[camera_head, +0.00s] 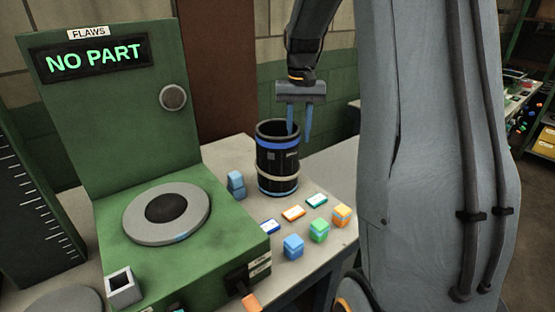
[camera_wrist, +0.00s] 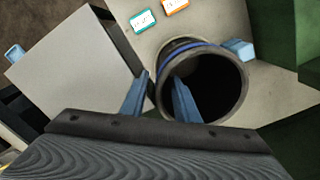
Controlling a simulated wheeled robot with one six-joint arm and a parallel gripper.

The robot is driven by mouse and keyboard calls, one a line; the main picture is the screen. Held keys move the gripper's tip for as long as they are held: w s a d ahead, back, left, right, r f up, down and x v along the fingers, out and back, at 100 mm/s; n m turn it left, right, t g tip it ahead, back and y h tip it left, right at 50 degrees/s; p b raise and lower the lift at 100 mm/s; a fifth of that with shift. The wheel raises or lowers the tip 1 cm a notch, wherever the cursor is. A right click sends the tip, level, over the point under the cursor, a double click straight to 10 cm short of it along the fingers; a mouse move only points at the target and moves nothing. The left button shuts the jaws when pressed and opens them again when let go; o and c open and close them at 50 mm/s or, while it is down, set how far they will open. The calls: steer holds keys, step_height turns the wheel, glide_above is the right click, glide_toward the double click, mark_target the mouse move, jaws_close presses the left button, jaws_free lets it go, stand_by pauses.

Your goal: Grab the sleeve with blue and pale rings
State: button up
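The sleeve (camera_head: 277,170) is a black open-topped cylinder with a blue ring near its top, a pale ring lower down and another blue band near its base. It stands upright near the far edge of the grey table. In the wrist view its round mouth (camera_wrist: 243,88) faces up and shows a dark hollow. My gripper (camera_head: 299,138) is open, pointing down over the sleeve's right rim. In the wrist view one finger overlaps the mouth and the other is outside the wall. Whether either touches the wall cannot be told.
A green machine (camera_head: 120,100) reading "NO PART" stands at left, with a grey ring (camera_head: 135,230) on its top. Blue (camera_head: 293,246), green (camera_head: 319,230) and orange (camera_head: 342,215) blocks and several small labels lie in front of the sleeve. A light blue piece (camera_head: 236,184) is left of it.

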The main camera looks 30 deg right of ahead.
mark_target(298, 147)
steer(key=shift+s+f+p, duration=0.1)
steer(key=shift+f+p, duration=1.05)
steer(key=shift+f, duration=1.65)
jaws_close()
steer(key=shift+r, duration=0.1)
